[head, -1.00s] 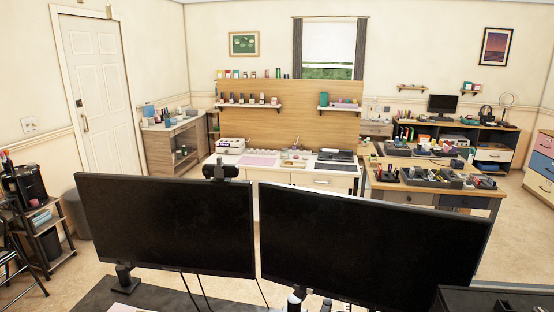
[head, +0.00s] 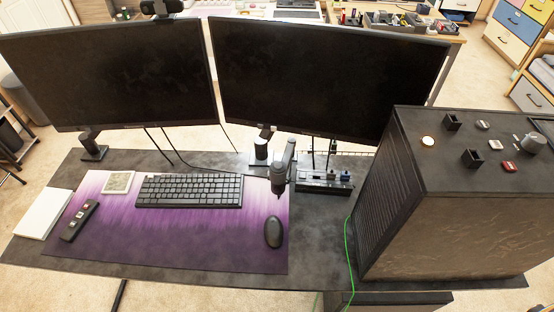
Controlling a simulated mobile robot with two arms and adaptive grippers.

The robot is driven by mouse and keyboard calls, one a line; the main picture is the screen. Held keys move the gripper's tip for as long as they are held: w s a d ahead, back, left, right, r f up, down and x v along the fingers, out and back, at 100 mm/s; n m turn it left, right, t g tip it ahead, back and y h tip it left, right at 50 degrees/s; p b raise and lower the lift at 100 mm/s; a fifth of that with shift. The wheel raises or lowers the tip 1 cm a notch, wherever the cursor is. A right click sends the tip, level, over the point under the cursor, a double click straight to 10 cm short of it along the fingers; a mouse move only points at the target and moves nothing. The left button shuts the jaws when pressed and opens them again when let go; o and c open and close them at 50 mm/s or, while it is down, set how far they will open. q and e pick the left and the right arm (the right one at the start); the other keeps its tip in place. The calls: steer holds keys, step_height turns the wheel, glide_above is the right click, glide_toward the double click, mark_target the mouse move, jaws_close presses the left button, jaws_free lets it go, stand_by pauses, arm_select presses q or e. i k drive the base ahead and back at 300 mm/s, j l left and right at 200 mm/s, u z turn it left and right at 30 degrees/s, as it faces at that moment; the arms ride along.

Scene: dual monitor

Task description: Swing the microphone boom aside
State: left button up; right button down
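The microphone boom (head: 290,153) is a dark grey arm in the middle of the desk, in front of the right monitor's lower edge. The microphone (head: 278,180) hangs at its near end, over the right part of the purple desk mat (head: 190,240), above the mouse. A dark cylinder with a light band (head: 261,151) stands just left of the boom; I cannot tell whether it is the boom's base or a monitor mount. Neither of my grippers shows in the head view.
Two black monitors (head: 110,75) (head: 320,80) stand along the back. A keyboard (head: 190,190), mouse (head: 273,231) and remote (head: 80,220) lie on the mat. A small black rack (head: 324,181) is right of the boom. A large black computer case (head: 450,200) fills the right side, beside a green cable (head: 348,250).

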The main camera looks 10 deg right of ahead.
mark_target(286, 157)
steer(key=j+u, duration=0.1)
steer(key=j, duration=1.7)
steer(key=i, duration=0.05)
